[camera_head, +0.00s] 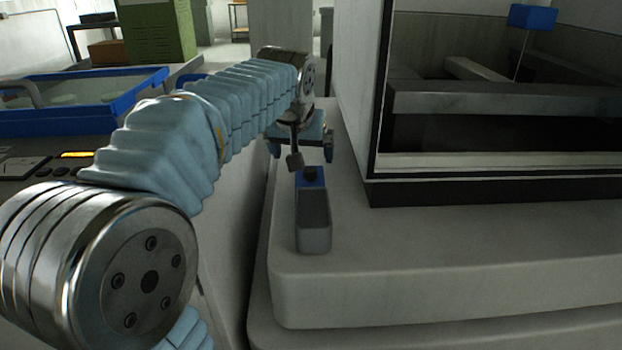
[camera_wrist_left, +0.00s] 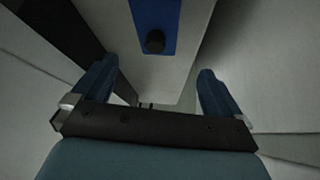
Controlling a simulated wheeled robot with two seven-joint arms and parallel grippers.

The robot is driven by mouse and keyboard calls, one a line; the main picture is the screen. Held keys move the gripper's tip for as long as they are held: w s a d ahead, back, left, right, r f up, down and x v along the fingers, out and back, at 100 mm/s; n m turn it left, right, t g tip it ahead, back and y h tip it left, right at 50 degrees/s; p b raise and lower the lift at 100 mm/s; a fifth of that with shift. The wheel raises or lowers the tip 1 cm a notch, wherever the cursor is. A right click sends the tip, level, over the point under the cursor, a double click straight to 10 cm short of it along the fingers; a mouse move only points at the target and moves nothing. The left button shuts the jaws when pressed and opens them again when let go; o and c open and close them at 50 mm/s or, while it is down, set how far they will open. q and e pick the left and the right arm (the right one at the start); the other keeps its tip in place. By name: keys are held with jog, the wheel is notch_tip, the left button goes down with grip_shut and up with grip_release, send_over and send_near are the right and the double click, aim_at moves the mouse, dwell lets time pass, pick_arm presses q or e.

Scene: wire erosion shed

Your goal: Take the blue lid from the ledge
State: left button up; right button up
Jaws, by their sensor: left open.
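The blue lid (camera_head: 300,182) with a round black knob is on the pale ledge (camera_head: 400,265), at the far end of a narrow grey box (camera_head: 314,238). I cannot tell whether it rests on the box or behind it. In the left wrist view the lid (camera_wrist_left: 155,14) is at the top middle, its knob towards me. My left gripper (camera_head: 302,150) is just above and beyond the lid in the head view. In the wrist view its blue fingers (camera_wrist_left: 157,82) are spread with nothing between them, and the knob lies ahead of the gap. My right gripper is out of view.
A large machine tank with a window (camera_head: 480,160) stands on the ledge, right of the lid. A blue-rimmed tray (camera_head: 100,122) and a control panel with buttons are at the left. The ledge front, right of the grey box, is bare.

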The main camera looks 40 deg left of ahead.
aim_at(309, 170)
pick_arm(q)
jog(key=x, duration=0.3)
jog(key=shift+w+f, duration=0.15)
jog(key=shift+f, duration=0.2)
jog(key=x, duration=0.5)
jog(key=shift+w+d+f, duration=0.1)
jog(key=shift+d+f, duration=0.1)
jog(key=c, duration=1.1)
